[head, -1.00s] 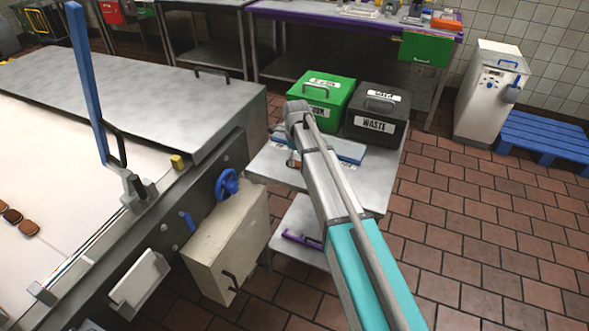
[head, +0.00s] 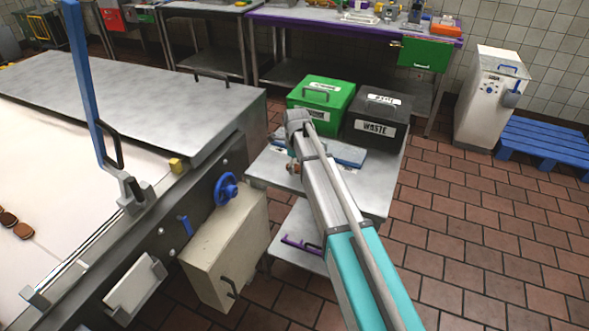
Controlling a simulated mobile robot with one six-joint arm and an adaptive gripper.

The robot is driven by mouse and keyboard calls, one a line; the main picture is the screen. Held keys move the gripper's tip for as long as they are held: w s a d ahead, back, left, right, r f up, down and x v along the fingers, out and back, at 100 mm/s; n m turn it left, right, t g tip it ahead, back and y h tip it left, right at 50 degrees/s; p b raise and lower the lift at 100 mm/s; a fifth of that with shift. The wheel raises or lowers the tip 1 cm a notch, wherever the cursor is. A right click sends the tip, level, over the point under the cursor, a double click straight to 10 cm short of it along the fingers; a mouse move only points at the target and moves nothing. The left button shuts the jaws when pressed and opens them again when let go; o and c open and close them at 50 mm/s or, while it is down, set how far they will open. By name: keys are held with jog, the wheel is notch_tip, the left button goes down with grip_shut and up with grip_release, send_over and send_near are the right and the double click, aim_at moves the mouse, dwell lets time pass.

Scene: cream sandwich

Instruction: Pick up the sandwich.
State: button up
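Brown rounded biscuit pieces, which look like the sandwiches (head: 22,231), lie on the white belt (head: 70,185) at the left edge of the head view. They sit close together, and the frame edge may cut others off. Whether they have cream filling is too small to tell. My arm rises from the bottom right to a grey joint above the small steel table. Beyond that joint the arm is hidden behind its own link, and I cannot make out my gripper's fingers. No sandwich shows near the arm.
A green bin (head: 320,98) and a black waste bin (head: 376,122) stand on the small steel table (head: 370,190), with a blue flat item (head: 345,153). The belt machine has a blue handwheel (head: 227,187) and an upright blue lever (head: 84,80). Tiled floor (head: 480,240) is open at right.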

jog(key=c, duration=0.7)
jog(key=shift+r, duration=0.1)
notch_tip(320, 180, up, 3)
jog(key=p, duration=0.2)
jog(key=shift+f+p, duration=0.2)
jog(key=shift+p, duration=0.2)
jog(key=s+d+r+p, duration=0.2)
jog(key=s+r+p, duration=0.8)
jog(key=s, duration=0.3)
jog(key=shift+s, duration=0.4)
jog(key=shift+r, duration=0.1)
